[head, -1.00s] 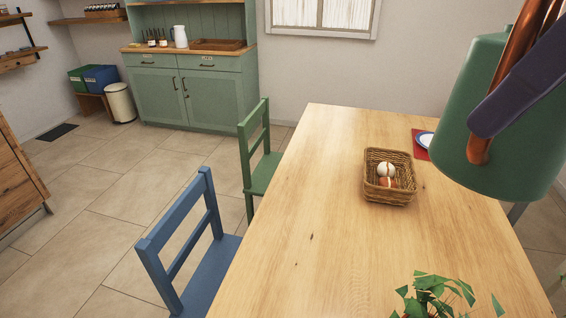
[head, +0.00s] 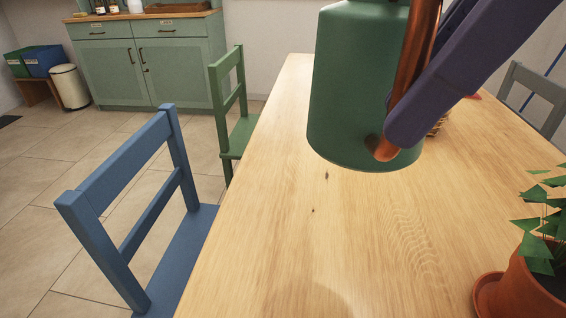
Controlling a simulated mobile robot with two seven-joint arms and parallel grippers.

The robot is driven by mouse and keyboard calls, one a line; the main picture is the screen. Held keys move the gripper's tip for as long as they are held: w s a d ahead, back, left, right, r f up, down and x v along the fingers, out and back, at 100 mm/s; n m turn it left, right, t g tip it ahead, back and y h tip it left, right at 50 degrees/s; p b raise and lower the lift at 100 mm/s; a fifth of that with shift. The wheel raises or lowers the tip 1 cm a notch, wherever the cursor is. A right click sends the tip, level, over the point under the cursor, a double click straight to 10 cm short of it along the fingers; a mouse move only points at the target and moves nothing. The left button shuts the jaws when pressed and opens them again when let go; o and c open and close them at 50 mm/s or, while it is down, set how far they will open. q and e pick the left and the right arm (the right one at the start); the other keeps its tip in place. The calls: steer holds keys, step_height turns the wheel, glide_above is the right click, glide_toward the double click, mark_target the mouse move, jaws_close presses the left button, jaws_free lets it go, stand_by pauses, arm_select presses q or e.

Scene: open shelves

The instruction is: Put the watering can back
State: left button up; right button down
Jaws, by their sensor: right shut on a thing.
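The green watering can (head: 352,95) with a copper-coloured handle hangs in the air over the wooden table in the head view, close to the camera. My right gripper (head: 388,138) comes in from the upper right and is shut on the copper handle. The can's top is cut off by the frame's upper edge. A faint shadow lies on the table below. My left gripper is not in view.
The wooden table (head: 290,240) is bare on its near left part. A potted plant (head: 520,290) stands at the lower right. A blue chair (head: 130,205), a green chair (head: 235,110) and a grey chair (head: 535,92) stand around it. A green cabinet (head: 160,65) is behind.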

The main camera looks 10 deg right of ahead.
steer(key=f, duration=0.1)
steer(key=f+b, duration=0.1)
steer(key=w+a+f+b, duration=0.1)
steer(key=shift+n, duration=0.3)
step_height(320, 180, down, 20)
steer(key=b, duration=0.8)
steer(key=shift+s, duration=0.1)
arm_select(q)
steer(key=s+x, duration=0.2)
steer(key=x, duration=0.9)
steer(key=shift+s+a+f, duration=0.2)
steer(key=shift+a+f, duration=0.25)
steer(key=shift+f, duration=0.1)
arm_select(e)
steer(key=shift+r, duration=0.15)
steer(key=c, duration=1.2)
jaws_free()
steer(key=shift+c, duration=0.2)
steer(key=o, duration=0.4)
